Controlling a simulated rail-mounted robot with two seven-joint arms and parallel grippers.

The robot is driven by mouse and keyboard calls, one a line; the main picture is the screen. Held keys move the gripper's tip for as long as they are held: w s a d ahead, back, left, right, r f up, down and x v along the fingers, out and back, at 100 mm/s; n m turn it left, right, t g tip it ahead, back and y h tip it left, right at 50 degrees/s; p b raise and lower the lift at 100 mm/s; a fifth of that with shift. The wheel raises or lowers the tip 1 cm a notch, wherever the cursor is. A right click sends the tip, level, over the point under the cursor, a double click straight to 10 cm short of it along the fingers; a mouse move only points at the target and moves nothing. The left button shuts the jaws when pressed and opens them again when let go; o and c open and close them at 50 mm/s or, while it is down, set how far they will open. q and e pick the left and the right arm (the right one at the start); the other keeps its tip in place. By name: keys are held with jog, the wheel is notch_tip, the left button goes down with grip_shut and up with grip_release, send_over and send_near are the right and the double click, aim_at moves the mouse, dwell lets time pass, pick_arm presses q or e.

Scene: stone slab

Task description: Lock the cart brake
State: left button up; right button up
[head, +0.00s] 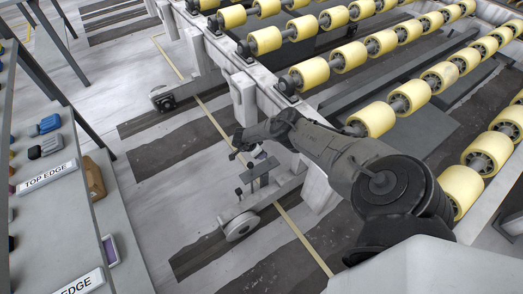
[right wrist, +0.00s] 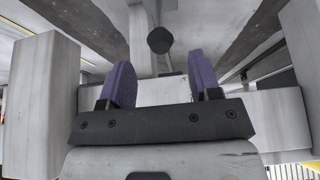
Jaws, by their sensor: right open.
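The cart (head: 272,98) is a pale grey frame bearing rows of yellow rollers; its wheels (head: 240,228) rest on the floor near a yellow line. In the right wrist view, a dark round knob (right wrist: 160,40) on a grey rod shows just beyond and between my fingertips; it looks like the brake handle, and I see no contact. My right gripper (right wrist: 161,72) is open and empty, with purple finger pads apart. In the head view, my right gripper (head: 244,150) is low beside the cart, above a dark bracket by the near wheel. My left gripper is out of view.
Pale cart posts (right wrist: 38,95) stand close on both sides of my right gripper. A grey bench (head: 50,225) with "TOP EDGE" labels and small coloured items stands at the left. The floor between bench and cart is open.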

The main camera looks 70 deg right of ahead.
jog(key=p+v, duration=0.3)
jog(key=v, duration=0.4)
jog(key=shift+r+p, duration=0.2)
jog(key=shift+p, duration=0.15)
jog(key=shift+a, duration=0.15)
